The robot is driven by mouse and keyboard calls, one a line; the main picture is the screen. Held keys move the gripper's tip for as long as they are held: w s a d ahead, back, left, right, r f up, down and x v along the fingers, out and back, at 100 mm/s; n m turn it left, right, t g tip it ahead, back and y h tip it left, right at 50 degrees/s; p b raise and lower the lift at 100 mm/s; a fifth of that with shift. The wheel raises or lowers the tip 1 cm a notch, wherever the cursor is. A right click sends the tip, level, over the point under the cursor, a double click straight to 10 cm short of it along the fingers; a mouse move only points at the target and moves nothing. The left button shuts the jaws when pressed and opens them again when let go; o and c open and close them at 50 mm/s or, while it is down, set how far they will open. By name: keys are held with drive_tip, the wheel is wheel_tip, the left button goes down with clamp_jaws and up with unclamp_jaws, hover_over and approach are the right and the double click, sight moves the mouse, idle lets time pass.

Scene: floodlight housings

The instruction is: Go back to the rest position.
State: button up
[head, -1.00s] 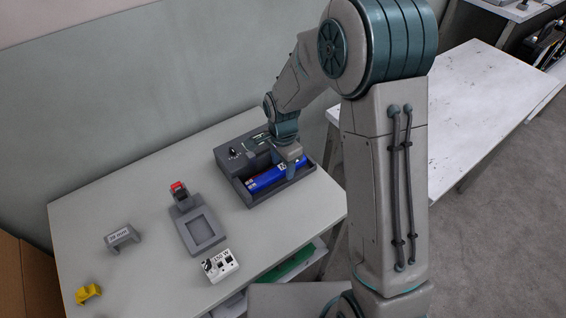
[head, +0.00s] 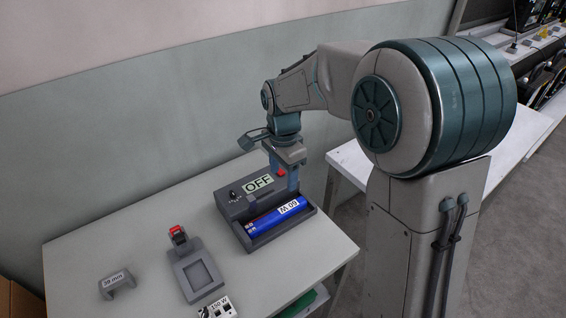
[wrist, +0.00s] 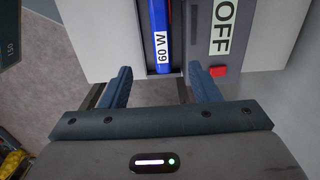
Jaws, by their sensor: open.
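My gripper (head: 281,167) is open and empty, raised over the back right part of the dark grey charger-like box. In the wrist view my gripper (wrist: 160,85) shows two blue fingers spread apart with nothing between them. The grey box (head: 238,208) stands on the table with a display reading OFF (head: 258,184) and a red button (head: 281,171). A blue cylinder labelled 60 W (head: 270,218) lies in its front trough. The cylinder also shows in the wrist view (wrist: 164,20), beyond the fingers.
On the grey table (head: 130,250) are a grey fixture with a red clamp (head: 190,268), a grey bracket labelled 30 mm (head: 117,284) and a white block labelled 150 W (head: 218,307). A white table (head: 352,160) stands behind my arm. The left table area is clear.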

drive_tip(key=s+d+r+n+t, duration=0.1)
drive_tip(key=s+d+r+n, duration=0.1)
drive_tip(key=s+d+n, duration=0.3)
drive_tip(key=s+d+r+n+t, duration=0.1)
drive_tip(key=s+d+r+n, duration=0.2)
drive_tip(key=s, duration=1)
drive_tip(key=d+n, duration=0.3)
drive_tip(key=d, duration=0.2)
drive_tip(key=shift+s+d+t, duration=0.35)
drive_tip(key=shift+d+t, duration=0.05)
